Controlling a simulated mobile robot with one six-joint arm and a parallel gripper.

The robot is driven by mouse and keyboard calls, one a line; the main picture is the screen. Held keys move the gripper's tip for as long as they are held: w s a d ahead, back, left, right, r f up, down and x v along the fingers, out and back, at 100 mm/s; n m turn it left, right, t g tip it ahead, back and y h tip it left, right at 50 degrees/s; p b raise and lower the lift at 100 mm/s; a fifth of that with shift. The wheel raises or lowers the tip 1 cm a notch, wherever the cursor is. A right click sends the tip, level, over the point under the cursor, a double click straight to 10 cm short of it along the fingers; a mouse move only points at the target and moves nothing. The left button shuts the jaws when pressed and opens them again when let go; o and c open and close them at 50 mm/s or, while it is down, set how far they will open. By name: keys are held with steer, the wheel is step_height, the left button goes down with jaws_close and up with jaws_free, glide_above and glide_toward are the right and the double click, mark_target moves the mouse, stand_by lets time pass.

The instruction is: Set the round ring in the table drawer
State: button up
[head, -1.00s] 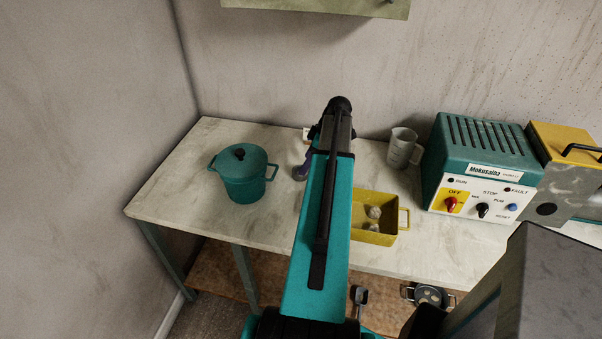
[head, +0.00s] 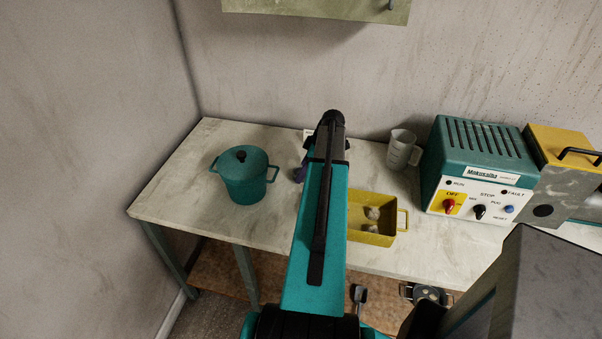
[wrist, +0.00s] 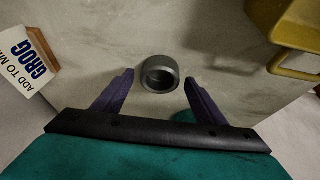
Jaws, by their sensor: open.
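The round ring (wrist: 160,74) is a dark grey, short hollow cylinder standing on the worktop, seen in the wrist view. My gripper (wrist: 158,78) is open, with one purple finger to the left and one to the right of the ring. The fingertips show a gap on both sides; I cannot tell their height above the worktop. In the head view my arm hides the ring and most of the gripper; only a bit of purple finger shows. No table drawer can be made out in either view. The pale worktop (head: 190,180) belongs to the table.
A teal lidded pot (head: 244,178) stands left of my arm. A yellow tray (head: 385,239) with round lumps is close on the right. Behind are a measuring jug (head: 401,150) and a teal machine (head: 475,165). A GROG card (wrist: 28,58) stands near the left finger.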

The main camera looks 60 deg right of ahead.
steer(key=shift+w+a+f, duration=0.1)
steer(key=shift+w+f, duration=0.1)
steer(key=shift+f, duration=0.35)
steer(key=c, duration=1.3)
steer(key=shift+r, duration=0.15)
steer(key=shift+r+b, duration=1.55)
steer(key=shift+r, duration=3.4)
